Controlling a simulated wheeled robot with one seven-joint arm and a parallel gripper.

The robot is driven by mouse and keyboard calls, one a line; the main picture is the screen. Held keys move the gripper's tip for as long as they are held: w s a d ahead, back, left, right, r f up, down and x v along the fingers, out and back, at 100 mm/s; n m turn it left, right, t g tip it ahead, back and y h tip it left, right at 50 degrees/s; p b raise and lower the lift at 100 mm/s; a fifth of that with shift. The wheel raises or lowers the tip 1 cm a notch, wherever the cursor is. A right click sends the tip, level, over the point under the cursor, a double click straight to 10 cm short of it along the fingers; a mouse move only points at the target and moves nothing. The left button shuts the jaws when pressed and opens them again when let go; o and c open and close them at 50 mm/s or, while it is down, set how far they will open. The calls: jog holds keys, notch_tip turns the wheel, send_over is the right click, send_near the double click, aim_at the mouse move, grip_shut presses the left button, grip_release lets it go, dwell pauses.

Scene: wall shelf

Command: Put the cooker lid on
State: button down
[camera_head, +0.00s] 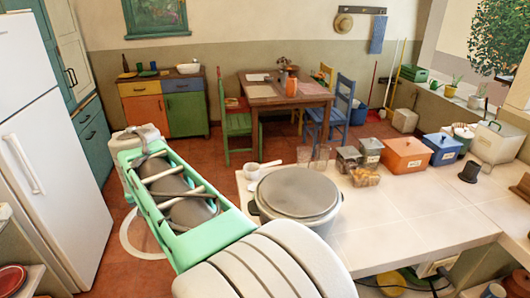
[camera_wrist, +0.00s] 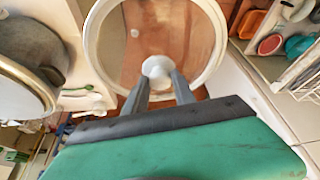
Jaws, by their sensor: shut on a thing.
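The cooker (camera_head: 298,192) is a round pale pot with a grey top area, standing on the white tiled counter. The lid (camera_wrist: 195,38) is round and see-through, with a white rim and a white knob. My gripper (camera_wrist: 158,86) is shut on the lid's knob, one finger on each side. In the head view the lid's white rim (camera_head: 127,240) shows above the floor, left of the counter, partly behind my green arm. The fingers are hidden there.
The counter (camera_head: 385,215) also holds a white cup (camera_head: 251,171), glasses (camera_head: 304,156), grey canisters (camera_head: 348,158), an orange box (camera_head: 407,154) and a blue box (camera_head: 442,148). A white fridge (camera_head: 50,150) stands left. The counter front right of the cooker is clear.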

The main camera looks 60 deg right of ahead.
jog(key=s+d+r+m, duration=0.1)
jog(key=d, duration=0.2)
jog(key=d+r+m+h, duration=0.1)
jog(key=d+m, duration=0.1)
jog(key=d, duration=0.2)
jog(key=s+d+r+m+g, duration=0.1)
jog(key=d, duration=0.3)
jog(key=shift+s+d+m+h, duration=0.25)
jog(key=shift+s+m+h, duration=0.05)
jog(key=shift+m, duration=0.1)
jog(key=s+d+r+m+g+p, duration=0.25)
jog(key=s+d+m+g, duration=0.25)
jog(key=s+d+m, duration=1.15)
jog(key=s+d+f+n+b, duration=0.2)
jog(key=d+f+n+b, duration=0.1)
jog(key=b, duration=0.3)
jog(key=shift+s+d+f, duration=0.3)
jog(key=shift+d+f, duration=0.25)
jog(key=shift+f, duration=0.05)
jog(key=shift+w+a, duration=0.1)
jog(key=shift+a, duration=0.05)
jog(key=shift+f, duration=0.45)
jog(key=c, duration=0.9)
grip_release()
jog(key=shift+c, duration=0.2)
